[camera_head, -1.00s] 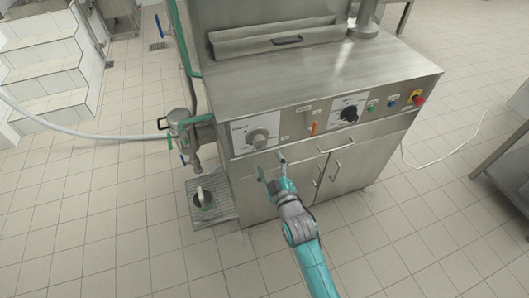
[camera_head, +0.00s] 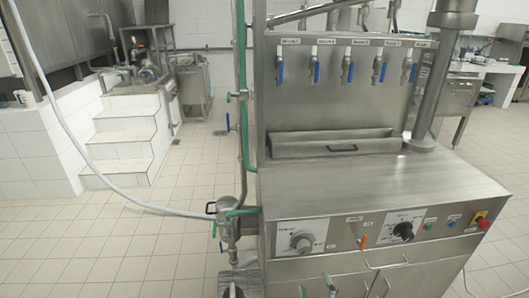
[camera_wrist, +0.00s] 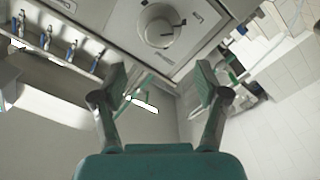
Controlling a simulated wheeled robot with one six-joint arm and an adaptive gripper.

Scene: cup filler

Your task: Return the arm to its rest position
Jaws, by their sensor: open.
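My gripper (camera_head: 316,289) shows only by its fingertips at the bottom edge of the head view, in front of the machine's lower front. The rest of my arm is out of that view. In the wrist view my gripper (camera_wrist: 160,82) is open, with its two fingers well apart and nothing held between them. Beyond the fingers, the machine's round dial (camera_wrist: 158,28) and its control panel show at the top of the wrist view.
The steel filling machine (camera_head: 380,190) stands close in front, with blue-handled valves (camera_head: 347,72) along its back. A pipe valve (camera_head: 230,225) and white hose (camera_head: 95,170) are at its left. White steps (camera_head: 125,140) stand farther left. Tiled floor between is clear.

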